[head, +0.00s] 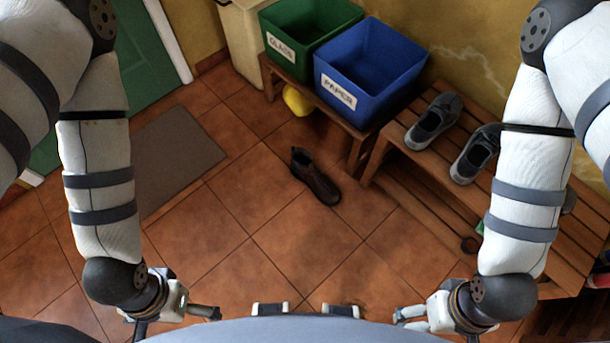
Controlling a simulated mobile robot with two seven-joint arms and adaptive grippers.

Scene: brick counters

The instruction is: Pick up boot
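A single dark brown boot (318,180) stands on the tiled floor near the middle of the head view. Its opening faces up at the upper left and its toe points to the lower right. Nothing touches it. My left gripper (205,312) is low at the left, well short of the boot. My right gripper (408,317) is low at the right, also far from the boot. Both are seen small and partly edge-on, so their finger gaps are unclear. I see nothing held in either one.
A wooden slatted bench (405,160) at the right bears grey shoes (434,120). A green bin (305,32) and a blue bin (365,72) stand on a low bench behind the boot. A yellow object (297,100) lies beneath. A grey mat (172,158) lies left. Floor before the boot is clear.

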